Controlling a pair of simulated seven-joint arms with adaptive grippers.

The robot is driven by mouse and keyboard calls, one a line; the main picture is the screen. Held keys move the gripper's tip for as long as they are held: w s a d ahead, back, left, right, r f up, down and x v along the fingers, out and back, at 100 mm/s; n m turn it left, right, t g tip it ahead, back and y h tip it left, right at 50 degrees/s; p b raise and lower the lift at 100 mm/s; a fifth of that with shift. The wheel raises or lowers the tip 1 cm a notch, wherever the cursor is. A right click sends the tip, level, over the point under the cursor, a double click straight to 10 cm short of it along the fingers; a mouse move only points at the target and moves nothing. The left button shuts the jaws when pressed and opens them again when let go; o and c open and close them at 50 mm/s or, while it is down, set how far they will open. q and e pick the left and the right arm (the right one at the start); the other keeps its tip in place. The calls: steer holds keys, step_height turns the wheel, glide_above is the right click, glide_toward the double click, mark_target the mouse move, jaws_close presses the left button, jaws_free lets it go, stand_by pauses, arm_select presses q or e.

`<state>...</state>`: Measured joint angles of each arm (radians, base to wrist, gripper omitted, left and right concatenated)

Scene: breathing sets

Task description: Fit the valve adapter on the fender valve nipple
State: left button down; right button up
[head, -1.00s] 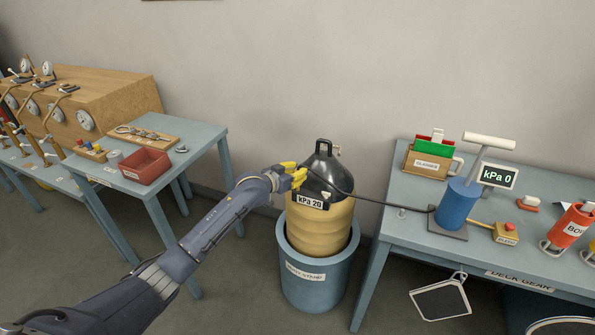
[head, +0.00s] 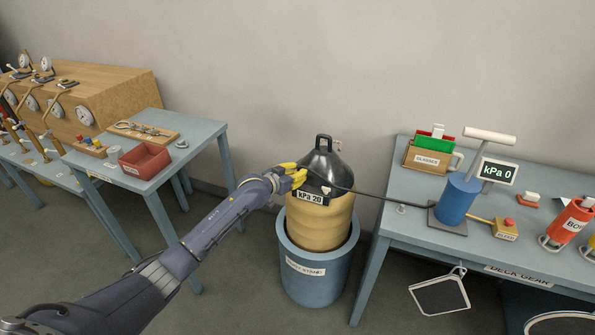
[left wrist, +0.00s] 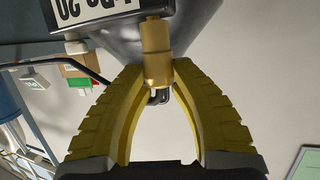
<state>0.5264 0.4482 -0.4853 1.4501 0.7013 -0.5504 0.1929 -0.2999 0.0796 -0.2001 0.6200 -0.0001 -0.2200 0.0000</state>
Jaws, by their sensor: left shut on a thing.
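The fender (head: 320,228) has a tan ribbed body, a black cone top with a handle, and a "kPa 20" label. It stands upright in a blue stand. My left gripper (head: 292,176) has yellow fingers and is at the left of the cone, just above the label. In the left wrist view, its fingers (left wrist: 158,85) are shut on the brass valve adapter (left wrist: 157,62), against the black cone. I cannot tell whether the adapter is seated on the nipple, which is hidden. A black hose (head: 385,197) runs from the gripper towards the blue pump (head: 457,202). My right gripper is not in view.
The left table (head: 195,135) holds a red bin (head: 145,161).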

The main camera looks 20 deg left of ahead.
arm_select(q)
steer(key=shift+f, duration=0.1)
steer(key=c, duration=1.1)
jaws_free()
steer(key=shift+f, duration=0.1)
steer(key=v, duration=1.2)
